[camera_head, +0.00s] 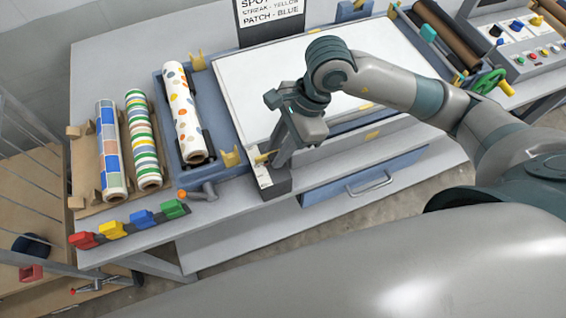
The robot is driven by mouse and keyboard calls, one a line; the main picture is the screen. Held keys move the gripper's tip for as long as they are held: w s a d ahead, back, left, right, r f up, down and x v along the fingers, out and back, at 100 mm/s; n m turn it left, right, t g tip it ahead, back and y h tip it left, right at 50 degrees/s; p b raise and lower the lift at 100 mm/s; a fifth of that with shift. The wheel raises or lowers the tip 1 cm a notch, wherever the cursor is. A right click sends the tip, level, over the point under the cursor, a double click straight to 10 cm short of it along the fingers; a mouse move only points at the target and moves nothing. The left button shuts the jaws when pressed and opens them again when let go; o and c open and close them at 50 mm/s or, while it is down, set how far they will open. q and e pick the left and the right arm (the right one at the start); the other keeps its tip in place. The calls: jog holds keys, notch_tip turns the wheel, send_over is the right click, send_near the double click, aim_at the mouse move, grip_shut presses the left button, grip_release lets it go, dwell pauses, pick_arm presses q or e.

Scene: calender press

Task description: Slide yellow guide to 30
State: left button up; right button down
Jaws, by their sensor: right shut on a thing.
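My right gripper (275,160) reaches down at the front left corner of the white board. It is shut on the yellow guide (263,157), a small yellow piece whose end shows just left of the fingers. The guide sits at a pale scale strip (261,174) on the front edge of the press table. The scale's numbers are too small to read, and the gripper hides part of the guide and the rail. My left gripper is not in view.
Patterned rolls (143,140) lie in a wooden tray and a blue cradle (238,168) on the left. Coloured clips (130,225) line the front left edge. A sign (270,14) stands behind the white board (265,85). A drawer handle (369,184) is below. A control panel (525,45) is at right.

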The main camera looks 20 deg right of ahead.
jog(key=w+b, duration=0.2)
jog(key=w, duration=0.2)
jog(key=shift+w+f+b, duration=0.15)
jog(key=shift+f+b, duration=0.15)
jog(key=shift+b, duration=0.1)
jog(key=shift+w+r, duration=0.15)
jog(key=shift+w, duration=0.45)
jog(key=shift+r, duration=0.1)
jog(key=c, duration=1.7)
grip_release()
jog(key=shift+r, duration=0.1)
